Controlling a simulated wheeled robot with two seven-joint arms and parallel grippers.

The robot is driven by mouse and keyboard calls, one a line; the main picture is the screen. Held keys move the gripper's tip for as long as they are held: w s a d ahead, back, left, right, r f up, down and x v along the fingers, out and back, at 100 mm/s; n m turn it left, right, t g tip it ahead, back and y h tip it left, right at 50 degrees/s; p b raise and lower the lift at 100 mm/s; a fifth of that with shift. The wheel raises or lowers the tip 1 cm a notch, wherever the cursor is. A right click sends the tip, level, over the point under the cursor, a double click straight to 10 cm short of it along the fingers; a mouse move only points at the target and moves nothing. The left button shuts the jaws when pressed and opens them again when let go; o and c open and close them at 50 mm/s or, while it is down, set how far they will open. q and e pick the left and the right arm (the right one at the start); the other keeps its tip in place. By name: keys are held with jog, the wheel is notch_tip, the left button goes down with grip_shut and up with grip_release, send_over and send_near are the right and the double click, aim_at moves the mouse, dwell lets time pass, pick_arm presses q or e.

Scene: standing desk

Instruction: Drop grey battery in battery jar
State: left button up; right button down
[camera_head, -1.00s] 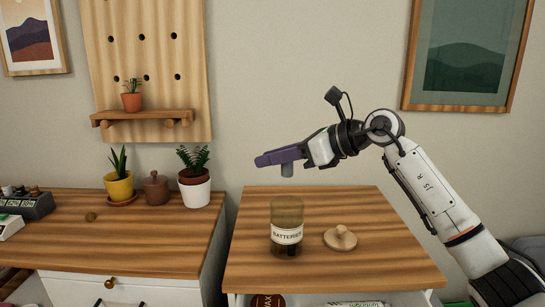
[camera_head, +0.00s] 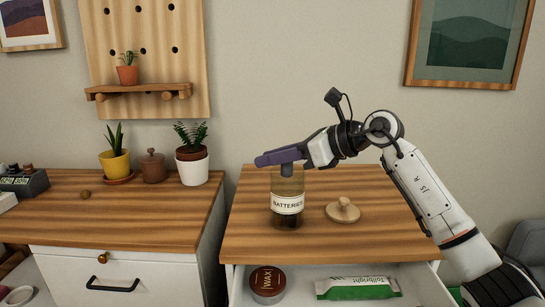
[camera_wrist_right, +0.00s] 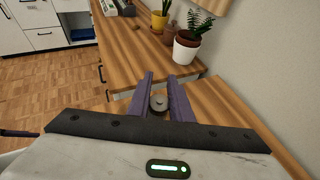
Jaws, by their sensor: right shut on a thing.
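The battery jar (camera_head: 287,207) is brownish glass with a "BATTERIES" label and stands upright on the wooden desk top. Its wooden lid (camera_head: 343,210) lies on the desk to the right of it. My right gripper (camera_head: 278,157) has purple fingers and is shut on the grey battery (camera_head: 287,170). The battery hangs upright beneath the fingers, over the jar's mouth; whether its lower end is inside the jar is hard to tell. In the right wrist view the battery (camera_wrist_right: 159,103) shows end-on between the two fingers. My left gripper is not in view.
An open drawer under the desk top (camera_head: 385,225) holds a round wax tin (camera_head: 267,283) and a green and white packet (camera_head: 358,288). A left cabinet (camera_head: 60,210) carries potted plants (camera_head: 192,165) and a small brown pot (camera_head: 153,167). The desk right of the lid is clear.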

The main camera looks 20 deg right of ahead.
jog(key=c, duration=1.5)
grip_release()
jog(key=shift+d, duration=0.1)
